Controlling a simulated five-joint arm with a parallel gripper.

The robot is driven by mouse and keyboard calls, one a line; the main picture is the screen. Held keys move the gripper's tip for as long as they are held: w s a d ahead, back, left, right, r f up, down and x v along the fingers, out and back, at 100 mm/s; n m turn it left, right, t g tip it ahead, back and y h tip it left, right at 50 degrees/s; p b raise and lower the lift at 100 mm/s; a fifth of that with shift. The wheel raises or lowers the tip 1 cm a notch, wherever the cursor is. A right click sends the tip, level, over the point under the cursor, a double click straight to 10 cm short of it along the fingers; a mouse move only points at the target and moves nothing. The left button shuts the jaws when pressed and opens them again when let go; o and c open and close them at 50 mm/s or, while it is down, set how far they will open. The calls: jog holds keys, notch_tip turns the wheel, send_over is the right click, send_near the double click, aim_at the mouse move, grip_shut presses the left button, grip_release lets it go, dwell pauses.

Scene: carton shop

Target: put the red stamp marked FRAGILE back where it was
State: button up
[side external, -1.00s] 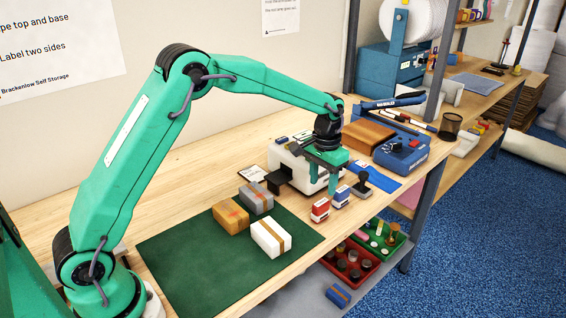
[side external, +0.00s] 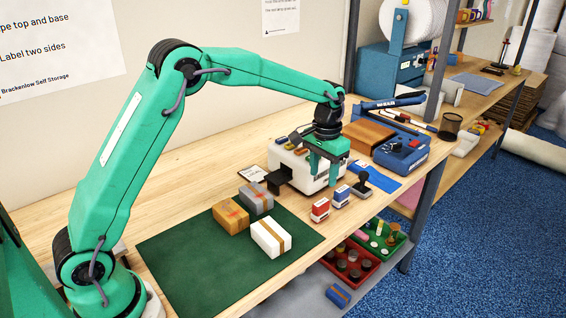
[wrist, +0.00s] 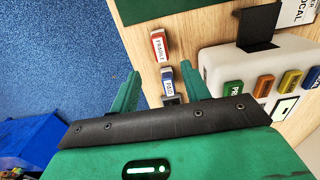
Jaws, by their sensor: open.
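The red stamp (side external: 320,209) stands on the wooden bench beside the blue stamp (side external: 341,196), near the front edge. In the wrist view the red stamp (wrist: 160,46) reads FRAGILE on its white label, and the blue stamp (wrist: 168,80) reads PAID. My gripper (side external: 324,178) is open and empty, above the bench by the white machine. In the wrist view the fingers of my gripper (wrist: 160,72) are spread, with the blue stamp seen between them and the red stamp beyond the tips.
The white machine (side external: 300,172) with coloured blocks on top stands behind the stamps. A black-handled stamp (side external: 362,184) is to the right. A green mat (side external: 190,262) holds three cartons. Red (side external: 352,275) and green (side external: 388,247) trays sit on the lower shelf.

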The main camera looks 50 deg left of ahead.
jog(key=s+a+r+t, duration=0.2)
jog(key=s+r+t, duration=0.1)
jog(key=s+r, duration=1)
jog(key=s+a+f+t, duration=0.1)
jog(key=s+t, duration=0.1)
jog(key=s, duration=1.6)
jog(key=shift+s+a+f+t, duration=0.2)
jog(key=shift+a+f+t, duration=0.05)
jog(key=shift+t, duration=0.05)
